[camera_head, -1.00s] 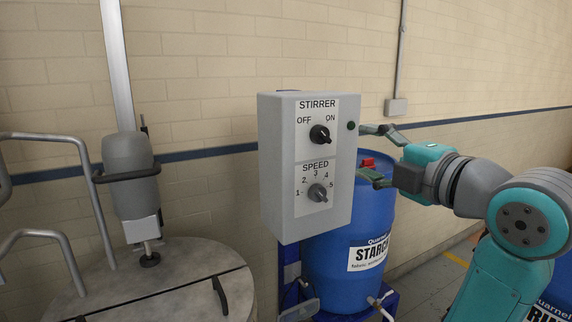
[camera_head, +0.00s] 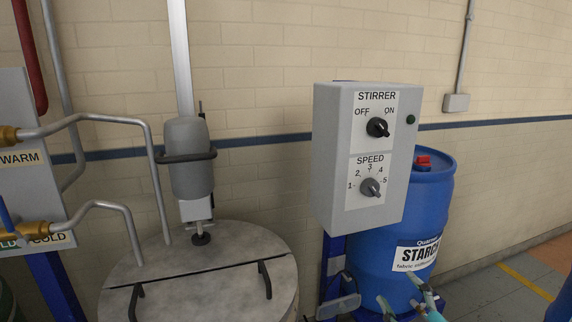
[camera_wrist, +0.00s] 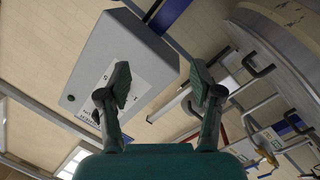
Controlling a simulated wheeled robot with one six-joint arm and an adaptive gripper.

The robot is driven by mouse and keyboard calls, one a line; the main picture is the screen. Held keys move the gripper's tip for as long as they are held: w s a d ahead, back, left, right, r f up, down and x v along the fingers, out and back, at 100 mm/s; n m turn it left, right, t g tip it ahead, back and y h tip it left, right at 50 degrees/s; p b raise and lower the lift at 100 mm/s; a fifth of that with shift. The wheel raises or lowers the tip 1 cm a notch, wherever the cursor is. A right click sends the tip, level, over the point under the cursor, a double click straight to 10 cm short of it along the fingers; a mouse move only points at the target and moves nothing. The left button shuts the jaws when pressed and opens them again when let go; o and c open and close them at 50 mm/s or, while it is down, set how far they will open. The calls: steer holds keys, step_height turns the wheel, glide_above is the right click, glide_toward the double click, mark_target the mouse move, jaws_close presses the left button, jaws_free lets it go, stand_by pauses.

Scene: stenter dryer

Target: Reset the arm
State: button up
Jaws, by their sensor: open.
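My gripper (camera_head: 404,292) shows only at the bottom edge of the head view, below the stirrer control box and in front of the blue starch drum. Its two fingers are apart. In the wrist view my gripper (camera_wrist: 160,78) is open, with nothing between its fingers. The grey control box (camera_head: 330,165) has a black OFF/ON knob (camera_head: 377,127), a grey speed knob (camera_head: 370,187) and a green lamp (camera_head: 411,119). The box also shows at the upper left of the wrist view (camera_wrist: 120,50), behind the left finger. Most of my arm is out of the head view.
The blue starch drum (camera_head: 390,245) stands behind and right of the box. A round lidded tank (camera_head: 205,255) with a stirrer motor (camera_head: 188,150) stands at left. Warm and cold water pipes (camera_head: 100,118) are at far left. Floor (camera_head: 510,285) shows at right.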

steer(key=s+a+f+m+g+h, duration=0.2)
steer(key=s+f+m, duration=0.5)
steer(key=s+f, duration=1.25)
steer(key=s+a+f+m, duration=0.1)
steer(key=s+f+m, duration=0.1)
steer(key=s, duration=2)
steer(key=shift+a+f+m+g, duration=0.15)
steer(key=shift+m+g, duration=0.15)
steer(key=shift+m, duration=0.3)
